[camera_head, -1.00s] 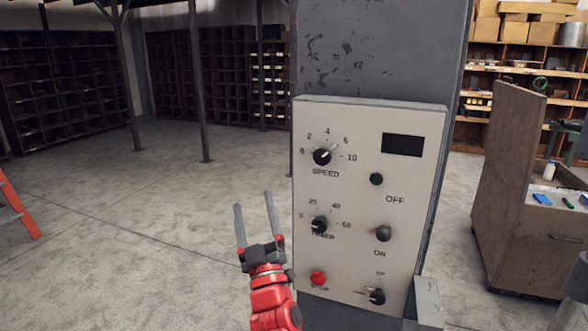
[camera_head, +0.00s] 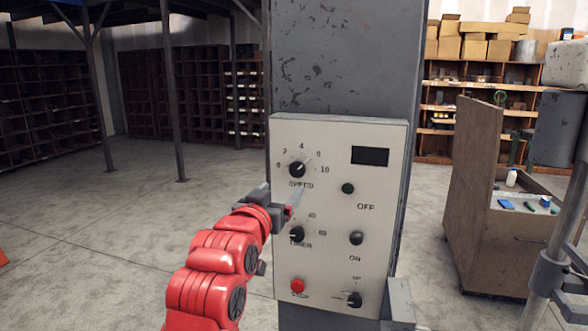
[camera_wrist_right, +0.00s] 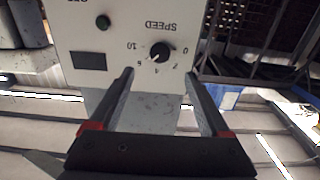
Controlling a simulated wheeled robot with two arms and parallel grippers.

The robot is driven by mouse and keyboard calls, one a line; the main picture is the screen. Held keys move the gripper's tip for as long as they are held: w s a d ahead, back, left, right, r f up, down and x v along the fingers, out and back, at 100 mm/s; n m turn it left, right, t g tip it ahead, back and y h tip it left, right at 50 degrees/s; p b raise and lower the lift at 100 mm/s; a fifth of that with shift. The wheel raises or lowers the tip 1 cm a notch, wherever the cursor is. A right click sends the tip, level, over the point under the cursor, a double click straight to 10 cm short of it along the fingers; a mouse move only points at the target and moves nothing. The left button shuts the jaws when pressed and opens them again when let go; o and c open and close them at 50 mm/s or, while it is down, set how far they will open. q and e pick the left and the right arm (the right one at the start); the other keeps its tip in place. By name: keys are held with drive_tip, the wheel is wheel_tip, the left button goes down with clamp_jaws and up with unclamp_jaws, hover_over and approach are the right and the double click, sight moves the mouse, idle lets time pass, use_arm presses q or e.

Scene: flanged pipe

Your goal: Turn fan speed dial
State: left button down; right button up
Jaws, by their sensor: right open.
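The fan speed dial (camera_head: 297,169) is a black knob with a light pointer line on a cream control panel (camera_head: 377,220), labelled SPEED with a scale from 0 to 10. Its pointer faces up and right, near the 6. It also shows upside down in the right wrist view (camera_wrist_right: 160,52). My right gripper (camera_head: 298,193) is just below the dial in the head view, in front of the panel. In the wrist view its two fingers (camera_wrist_right: 159,78) are apart and empty, with the dial beyond and between their tips. I see no contact. My left gripper is not in view.
The panel also carries a timer knob (camera_head: 296,234), a red stop button (camera_head: 297,286), a green button (camera_head: 347,188), an ON knob (camera_head: 356,238) and a lower selector (camera_head: 354,299). A grey column (camera_head: 345,60) stands behind it. A wooden cabinet (camera_head: 470,220) stands right; left floor is open.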

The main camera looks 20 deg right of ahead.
sight(297, 171)
drive_tip(key=p+x, duration=0.3)
drive_tip(key=x, duration=0.7)
drive_tip(key=shift+w+d+r, duration=0.15)
drive_tip(key=shift+w+d, duration=0.4)
drive_tip(key=shift+w, duration=0.2)
clamp_jaws()
